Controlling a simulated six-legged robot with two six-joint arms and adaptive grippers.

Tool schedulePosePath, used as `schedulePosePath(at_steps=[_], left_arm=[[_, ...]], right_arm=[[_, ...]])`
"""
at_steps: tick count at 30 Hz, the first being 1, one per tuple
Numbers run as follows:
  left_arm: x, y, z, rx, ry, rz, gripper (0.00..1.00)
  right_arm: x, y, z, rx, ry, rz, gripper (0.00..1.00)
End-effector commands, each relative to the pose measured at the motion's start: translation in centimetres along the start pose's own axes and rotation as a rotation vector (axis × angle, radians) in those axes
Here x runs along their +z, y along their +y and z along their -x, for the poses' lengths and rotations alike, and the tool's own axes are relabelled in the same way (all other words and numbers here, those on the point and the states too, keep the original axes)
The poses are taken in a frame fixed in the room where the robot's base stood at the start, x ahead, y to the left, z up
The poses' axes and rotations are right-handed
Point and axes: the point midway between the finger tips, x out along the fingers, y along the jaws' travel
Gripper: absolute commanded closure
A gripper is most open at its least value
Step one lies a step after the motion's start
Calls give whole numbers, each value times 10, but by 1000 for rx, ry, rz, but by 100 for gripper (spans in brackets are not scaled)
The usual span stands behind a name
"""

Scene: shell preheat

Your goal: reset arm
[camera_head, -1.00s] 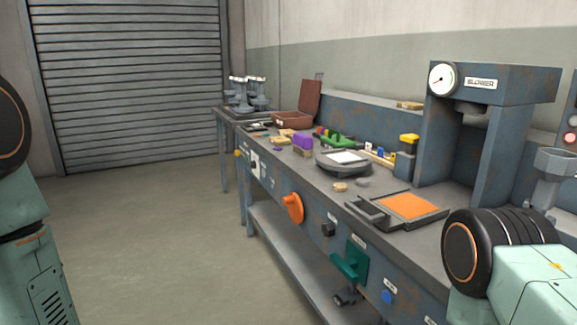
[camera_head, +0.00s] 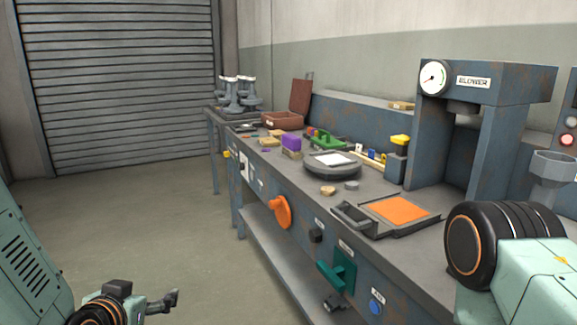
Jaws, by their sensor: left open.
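My left gripper (camera_head: 172,300) shows at the lower left of the head view, low over the floor and left of the workbench. It is open, and nothing shows between its fingers. My left arm comes in from the left edge beside it. It is apart from the bench. My right arm shows at the lower right in front of the bench, as a black ringed joint and a pale green link. My right gripper is outside the view.
A long workbench (camera_head: 330,209) runs along the right wall. It carries a press with a gauge (camera_head: 487,82), a framed orange plate (camera_head: 399,210), a round dark turntable (camera_head: 332,173) and an open brown box (camera_head: 282,121). An orange handle (camera_head: 281,211) and a green lever (camera_head: 336,276) stick out in front. The floor (camera_head: 150,225) is clear.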

Motion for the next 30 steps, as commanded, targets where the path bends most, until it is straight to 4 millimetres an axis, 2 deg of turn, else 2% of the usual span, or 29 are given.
schedulePosePath(at_steps=[4,12,23,30], left_arm=[[-16,-4,1,-6,36,6,21],[-25,-7,3,-11,57,10,21],[-22,-6,4,-9,50,15,21],[-4,-2,7,4,-3,56,21]], right_arm=[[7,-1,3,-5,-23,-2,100],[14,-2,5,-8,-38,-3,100],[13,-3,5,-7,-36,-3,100],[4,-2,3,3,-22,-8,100]])
